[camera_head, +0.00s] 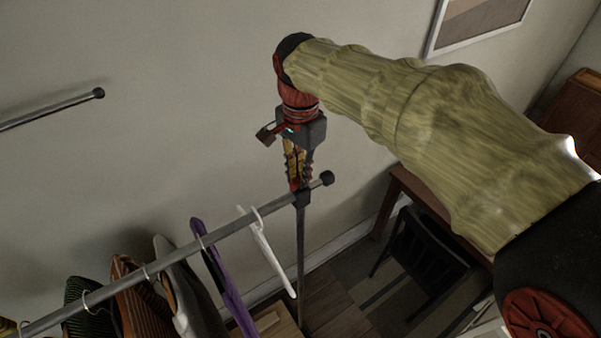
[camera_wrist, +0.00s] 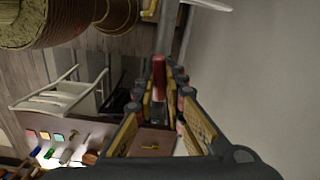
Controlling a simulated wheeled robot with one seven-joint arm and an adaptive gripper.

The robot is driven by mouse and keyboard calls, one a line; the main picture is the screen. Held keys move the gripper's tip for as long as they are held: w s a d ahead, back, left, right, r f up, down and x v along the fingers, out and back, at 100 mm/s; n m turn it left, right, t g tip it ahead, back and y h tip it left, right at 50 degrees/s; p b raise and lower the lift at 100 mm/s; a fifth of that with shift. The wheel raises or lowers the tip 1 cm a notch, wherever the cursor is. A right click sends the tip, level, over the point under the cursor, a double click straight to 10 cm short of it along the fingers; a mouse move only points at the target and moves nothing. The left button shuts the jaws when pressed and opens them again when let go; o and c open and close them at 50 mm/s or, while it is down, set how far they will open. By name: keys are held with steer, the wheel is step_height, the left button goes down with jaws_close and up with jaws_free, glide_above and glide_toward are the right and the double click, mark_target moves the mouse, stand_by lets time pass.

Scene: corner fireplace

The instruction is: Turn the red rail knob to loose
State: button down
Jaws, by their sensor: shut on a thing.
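The red rail knob (camera_head: 294,184) sits at the joint of the clothes rail and its upright post, and only a small red part shows between my fingers. In the wrist view the red knob (camera_wrist: 158,72) stands between the yellow-padded fingers. My gripper (camera_head: 299,178) points down over the joint in the head view and is shut on the knob. In the wrist view my gripper (camera_wrist: 166,76) has its fingers on either side of the knob. The knob's far side is hidden, and its turn angle cannot be told.
The clothes rail (camera_head: 222,236) carries several garments, a purple hanger (camera_head: 222,275) and a white hanger (camera_head: 266,250). A wall is close behind. A second rail (camera_head: 52,110) is at the left. A dark chair (camera_head: 423,250) stands at the lower right.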

steer(key=n, duration=1.1)
steer(key=shift+r+n+b, duration=0.1)
steer(key=shift+n+b, duration=0.2)
steer(key=shift+n, duration=2)
steer(key=c, duration=1.8)
jaws_free()
steer(key=shift+c, duration=0.2)
